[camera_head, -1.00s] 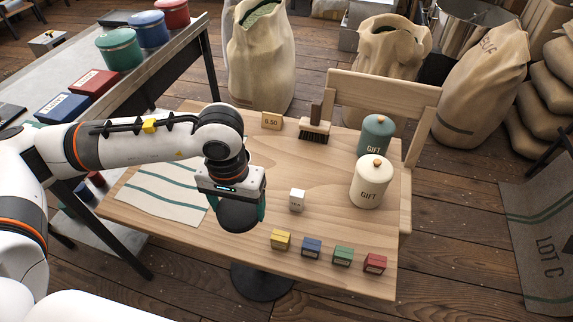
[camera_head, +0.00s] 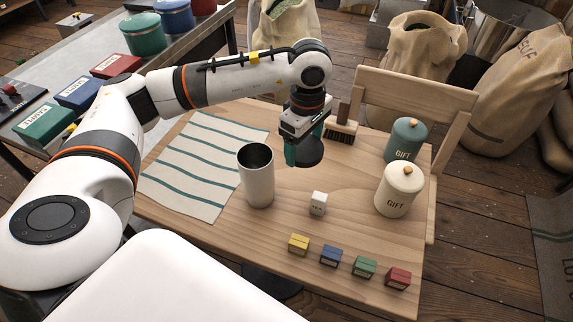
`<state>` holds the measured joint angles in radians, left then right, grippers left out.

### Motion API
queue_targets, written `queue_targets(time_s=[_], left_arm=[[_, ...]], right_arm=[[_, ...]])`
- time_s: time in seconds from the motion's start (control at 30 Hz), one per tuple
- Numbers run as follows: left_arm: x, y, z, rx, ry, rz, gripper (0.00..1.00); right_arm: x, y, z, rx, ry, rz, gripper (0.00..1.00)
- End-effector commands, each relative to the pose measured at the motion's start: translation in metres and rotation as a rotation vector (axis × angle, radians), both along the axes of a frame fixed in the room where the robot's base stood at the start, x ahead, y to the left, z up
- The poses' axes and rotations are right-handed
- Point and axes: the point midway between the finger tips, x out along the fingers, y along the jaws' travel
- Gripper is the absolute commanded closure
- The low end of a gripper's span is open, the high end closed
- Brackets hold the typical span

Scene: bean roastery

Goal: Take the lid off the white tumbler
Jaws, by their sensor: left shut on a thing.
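The white tumbler (camera_head: 258,183) stands upright on the wooden table, at the right edge of the striped cloth. Its top is open and its dark inside shows. My left gripper (camera_head: 304,150) is shut on a dark round lid (camera_head: 309,154). It holds the lid up and to the right of the tumbler, apart from it. The gripper's fingers partly hide the lid. My right gripper is not in view.
A small white block (camera_head: 318,203) stands right of the tumbler. Several small coloured boxes (camera_head: 330,256) line the front edge. A cream GIFT canister (camera_head: 398,190), a teal GIFT canister (camera_head: 405,140) and a brush (camera_head: 341,132) stand farther right and back.

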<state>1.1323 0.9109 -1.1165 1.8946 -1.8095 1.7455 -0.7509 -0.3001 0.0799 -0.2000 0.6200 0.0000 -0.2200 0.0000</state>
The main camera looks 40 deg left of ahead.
Motion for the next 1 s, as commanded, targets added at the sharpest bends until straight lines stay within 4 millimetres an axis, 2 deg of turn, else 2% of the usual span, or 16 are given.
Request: queue_targets(time_s=[0.1,0.3,0.5,0.6,0.8,1.0], left_arm=[[0.018,0.017,-0.002,-0.006,-0.002,0.349,0.49],[0.042,0.048,-0.01,-0.016,-0.002,0.942,0.49],[0.059,0.076,-0.036,-0.019,0.002,1.473,0.49],[0.063,0.086,-0.052,-0.019,0.003,1.665,0.49],[0.067,0.098,-0.069,-0.018,0.001,1.866,0.49],[0.067,0.098,-0.103,-0.015,0.003,1.892,0.49]], right_arm=[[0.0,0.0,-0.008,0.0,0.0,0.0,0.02],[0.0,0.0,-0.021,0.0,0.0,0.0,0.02],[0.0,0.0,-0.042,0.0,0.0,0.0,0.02],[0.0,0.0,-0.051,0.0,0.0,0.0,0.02],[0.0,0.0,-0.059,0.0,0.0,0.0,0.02],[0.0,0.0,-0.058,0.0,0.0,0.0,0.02]])
